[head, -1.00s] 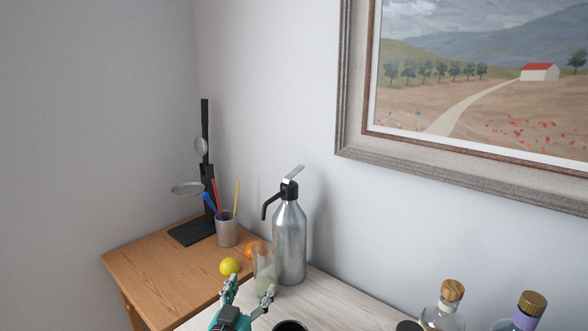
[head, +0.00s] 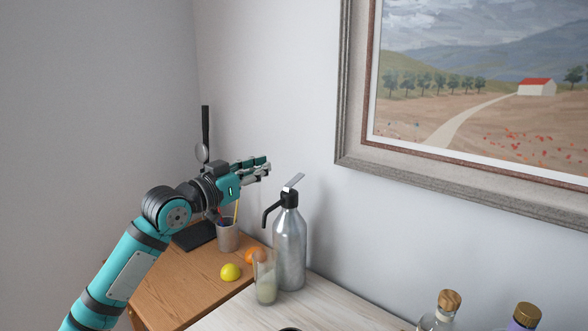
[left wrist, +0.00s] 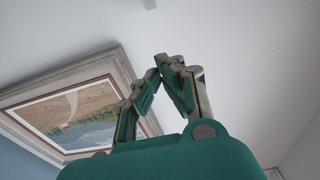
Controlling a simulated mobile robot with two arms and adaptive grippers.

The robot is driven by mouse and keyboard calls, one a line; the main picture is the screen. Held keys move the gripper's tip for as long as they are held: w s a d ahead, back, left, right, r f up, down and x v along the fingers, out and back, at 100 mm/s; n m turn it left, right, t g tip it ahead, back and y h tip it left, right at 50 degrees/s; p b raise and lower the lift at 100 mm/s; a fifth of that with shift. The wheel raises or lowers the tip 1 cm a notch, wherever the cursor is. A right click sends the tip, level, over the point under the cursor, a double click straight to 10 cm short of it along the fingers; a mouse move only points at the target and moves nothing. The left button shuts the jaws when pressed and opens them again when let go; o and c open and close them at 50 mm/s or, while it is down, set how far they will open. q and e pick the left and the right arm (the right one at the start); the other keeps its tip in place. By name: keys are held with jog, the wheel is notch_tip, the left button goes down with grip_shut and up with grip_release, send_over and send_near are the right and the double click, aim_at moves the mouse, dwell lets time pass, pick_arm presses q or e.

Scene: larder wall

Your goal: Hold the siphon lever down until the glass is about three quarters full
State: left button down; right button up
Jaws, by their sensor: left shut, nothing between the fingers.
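The siphon (head: 290,245) is a silver metal bottle with a black head and spout and a grey lever (head: 293,182) slanting up to the right. The glass (head: 265,280) stands upright below the spout, beside the bottle, with pale cloudy liquid in its lower part. My left gripper (head: 268,170) is shut and empty, raised up and left of the siphon head, with its tips pointing right. In the left wrist view the fingertips (left wrist: 168,60) meet with nothing between them, and neither siphon nor glass shows there. My right gripper is not in view.
A lemon (head: 230,271) and an orange (head: 254,256) lie left of the glass. A pen cup (head: 228,236) and a dark stand (head: 195,236) are behind my arm. Stoppered bottles (head: 446,312) stand at the lower right. A framed painting (head: 470,195) hangs on the wall.

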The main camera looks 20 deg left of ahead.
pick_arm(q)
jog(key=p, duration=0.4)
send_over(295, 182)
jog(key=s, duration=0.1)
jog(key=shift+s+a+r, duration=0.15)
jog(key=shift+a+r, duration=0.15)
jog(key=shift+r, duration=0.1)
jog(key=f, duration=0.1)
jog(key=w+f, duration=0.1)
jog(key=shift+d+f, duration=0.2)
jog(key=shift+f, duration=0.1)
jog(key=shift+w+f+p, duration=0.2)
jog(key=shift+f+p, duration=0.1)
jog(key=shift+f, duration=0.55)
